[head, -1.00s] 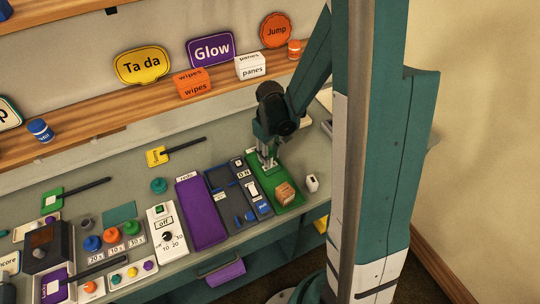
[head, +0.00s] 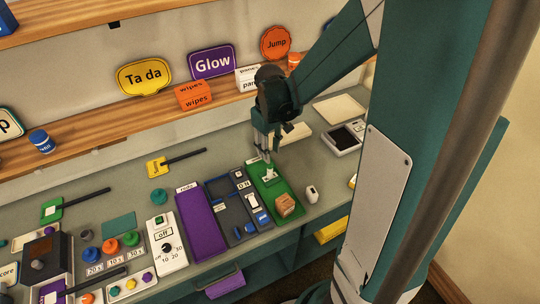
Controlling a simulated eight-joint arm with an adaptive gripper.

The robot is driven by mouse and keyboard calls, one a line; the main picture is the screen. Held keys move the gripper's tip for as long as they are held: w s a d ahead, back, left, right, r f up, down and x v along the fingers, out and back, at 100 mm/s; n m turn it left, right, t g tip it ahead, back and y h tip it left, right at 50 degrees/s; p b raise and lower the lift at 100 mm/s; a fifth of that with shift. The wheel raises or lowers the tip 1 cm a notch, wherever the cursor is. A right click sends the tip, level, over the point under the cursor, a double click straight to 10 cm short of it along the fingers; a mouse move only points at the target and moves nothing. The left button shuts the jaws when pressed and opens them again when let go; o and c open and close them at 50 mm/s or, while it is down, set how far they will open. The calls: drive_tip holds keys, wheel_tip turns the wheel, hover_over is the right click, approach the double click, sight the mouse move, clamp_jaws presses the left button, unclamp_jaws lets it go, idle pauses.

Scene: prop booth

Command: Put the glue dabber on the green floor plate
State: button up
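The green plate (head: 292,191) is a long green tray-like panel with a rim, at the right end of a row of panels on the bench. A small pale upright item (head: 268,174), apparently the glue dabber, stands at its far part; its details are too small to make out. My gripper (head: 267,152) is just above this item, pointing down, with its fingers apart and seemingly clear of it. A small orange-brown box (head: 285,205) sits on the near part of the plate.
A purple tray (head: 203,220) and a dark compartmented panel (head: 238,205) lie left of the plate. A small white item (head: 311,194) stands to its right. A shelf (head: 140,112) with signs and boxes runs behind. A flat dark green sheet (head: 119,226) lies further left.

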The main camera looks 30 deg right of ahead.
drive_tip(key=shift+r, duration=1.15)
drive_tip(key=s+a+r+m+t, duration=0.1)
drive_tip(key=s+a+r+t, duration=0.2)
drive_tip(key=s+a+r, duration=0.2)
drive_tip(key=s+a+r+m+t, duration=0.2)
drive_tip(key=s+a+r+t, duration=0.2)
drive_tip(key=s+r, duration=0.7)
drive_tip(key=shift+a+r, duration=0.45)
drive_tip(key=shift+a, duration=0.05)
drive_tip(key=shift+s, duration=0.1)
idle(0.4)
